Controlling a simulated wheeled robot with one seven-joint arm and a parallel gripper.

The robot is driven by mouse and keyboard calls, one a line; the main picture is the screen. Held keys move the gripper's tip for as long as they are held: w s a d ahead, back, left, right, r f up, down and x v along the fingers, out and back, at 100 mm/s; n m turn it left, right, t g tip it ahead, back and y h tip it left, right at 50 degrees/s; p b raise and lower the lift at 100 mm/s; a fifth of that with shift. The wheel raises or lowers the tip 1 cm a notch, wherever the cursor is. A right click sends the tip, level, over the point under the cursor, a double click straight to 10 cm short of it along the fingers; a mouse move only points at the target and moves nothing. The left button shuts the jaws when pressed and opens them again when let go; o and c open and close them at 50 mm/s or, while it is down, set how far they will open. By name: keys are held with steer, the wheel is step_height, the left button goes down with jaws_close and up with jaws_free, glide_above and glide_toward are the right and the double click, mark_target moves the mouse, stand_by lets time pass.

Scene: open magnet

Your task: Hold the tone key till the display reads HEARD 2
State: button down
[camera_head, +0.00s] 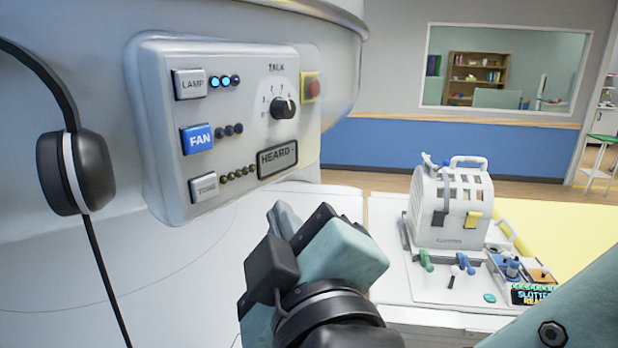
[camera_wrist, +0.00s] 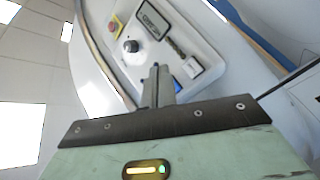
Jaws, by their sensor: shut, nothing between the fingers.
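The grey tone key (camera_head: 203,188) sits at the lower left of the white control panel. A row of small dark amber dots runs from it to the display (camera_head: 277,158), which reads HEARD with what looks like a dash after it. In the wrist view the tone key (camera_wrist: 193,67) shows as a pale square, with the display (camera_wrist: 152,20) above left. My gripper (camera_head: 284,218) is shut and empty, below and right of the panel in the head view. In the wrist view its fingertips (camera_wrist: 157,72) point toward the panel and appear apart from the tone key.
The lamp key (camera_head: 190,84), blue fan key (camera_head: 197,138), talk knob (camera_head: 283,107) and red button (camera_head: 313,88) share the panel. A headphone (camera_head: 75,172) hangs at left. A white carrier-like box (camera_head: 450,205) stands on the right-hand table.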

mark_target(216, 183)
steer(key=shift+w+a, duration=0.75)
steer(key=shift+a, duration=0.55)
steer(key=shift+w+a, duration=0.75)
steer(key=shift+a, duration=0.5)
steer(key=shift+w+a, duration=0.75)
steer(key=shift+a, duration=0.55)
steer(key=shift+p, duration=0.3)
steer(key=shift+w+a, duration=0.2)
steer(key=shift+a, duration=0.15)
steer(key=shift+w+a, duration=0.25)
steer(key=shift+a, duration=0.15)
steer(key=shift+s+d, duration=0.1)
stand_by(1.4)
steer(key=shift+s+d, duration=0.4)
steer(key=shift+d, duration=0.25)
steer(key=shift+s+d, duration=0.4)
steer(key=shift+d, duration=0.3)
steer(key=shift+s+d, duration=0.45)
steer(key=shift+d, duration=0.3)
steer(key=shift+s+d, duration=0.4)
steer(key=shift+d, duration=0.3)
